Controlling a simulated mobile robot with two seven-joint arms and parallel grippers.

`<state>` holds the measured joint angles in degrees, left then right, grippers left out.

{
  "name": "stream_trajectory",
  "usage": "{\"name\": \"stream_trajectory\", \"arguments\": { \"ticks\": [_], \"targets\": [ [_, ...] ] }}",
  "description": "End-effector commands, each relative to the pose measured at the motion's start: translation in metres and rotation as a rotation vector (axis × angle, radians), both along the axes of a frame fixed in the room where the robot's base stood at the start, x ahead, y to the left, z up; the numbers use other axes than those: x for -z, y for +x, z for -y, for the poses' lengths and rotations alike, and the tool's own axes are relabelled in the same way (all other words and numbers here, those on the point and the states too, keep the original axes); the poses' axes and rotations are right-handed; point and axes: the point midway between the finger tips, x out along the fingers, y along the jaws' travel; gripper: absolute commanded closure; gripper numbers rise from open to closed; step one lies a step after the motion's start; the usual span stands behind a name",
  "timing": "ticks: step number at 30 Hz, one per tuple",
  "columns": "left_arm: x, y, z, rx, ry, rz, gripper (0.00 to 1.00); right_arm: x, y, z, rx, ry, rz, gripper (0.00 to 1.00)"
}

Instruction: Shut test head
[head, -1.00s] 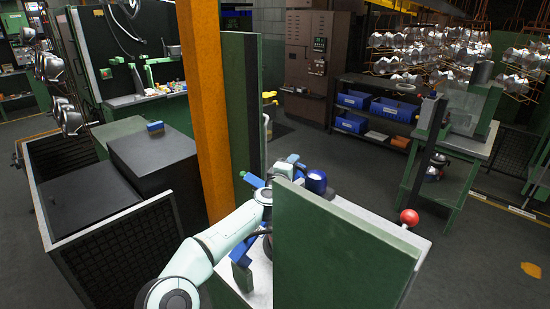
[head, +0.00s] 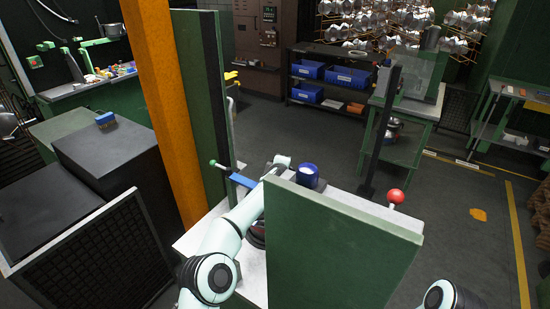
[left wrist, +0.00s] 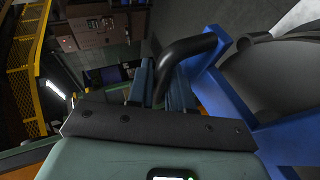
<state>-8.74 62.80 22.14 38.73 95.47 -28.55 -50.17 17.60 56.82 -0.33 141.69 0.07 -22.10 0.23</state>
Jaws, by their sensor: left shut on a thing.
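My left arm reaches behind a green panel (head: 335,250) in the head view, and its gripper is mostly hidden there. In the left wrist view my left gripper (left wrist: 160,78) is shut on a black curved handle (left wrist: 190,50). The handle joins a blue bracket (left wrist: 225,95), which appears to be part of the test head. In the head view a blue cylinder (head: 307,175) and a blue bar (head: 243,181) show above the pale bench top (head: 190,240). The rest of the test head is hidden. My right gripper is out of view.
An orange post (head: 165,100) and a tall green panel (head: 200,90) stand left of the bench. A red ball knob (head: 396,196) and a dark post (head: 379,130) are at the right. Open floor (head: 460,230) lies to the right.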

Motion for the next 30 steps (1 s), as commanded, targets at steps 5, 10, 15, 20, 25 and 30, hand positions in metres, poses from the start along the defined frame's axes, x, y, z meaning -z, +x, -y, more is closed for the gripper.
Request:
{"name": "stream_trajectory", "arguments": {
  "ticks": [5, 10, 15, 20, 25, 30],
  "targets": [
    [0.011, 0.004, 0.006, -0.002, 0.023, -0.035, 1.00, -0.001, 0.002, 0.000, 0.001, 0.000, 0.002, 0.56],
    [0.019, 0.005, 0.009, -0.003, 0.037, -0.056, 1.00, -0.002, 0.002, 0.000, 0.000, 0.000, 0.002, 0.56],
    [0.021, 0.005, 0.010, -0.002, 0.041, -0.064, 1.00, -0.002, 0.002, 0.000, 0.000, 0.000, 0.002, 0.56],
    [0.022, 0.005, 0.010, -0.003, 0.043, -0.065, 1.00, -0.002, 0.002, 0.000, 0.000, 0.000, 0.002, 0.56],
    [0.022, 0.005, 0.010, -0.003, 0.044, -0.065, 1.00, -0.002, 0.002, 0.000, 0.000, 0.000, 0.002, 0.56],
    [0.022, 0.005, 0.010, -0.002, 0.043, -0.065, 0.59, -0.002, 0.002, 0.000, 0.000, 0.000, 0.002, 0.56]
  ]
}}
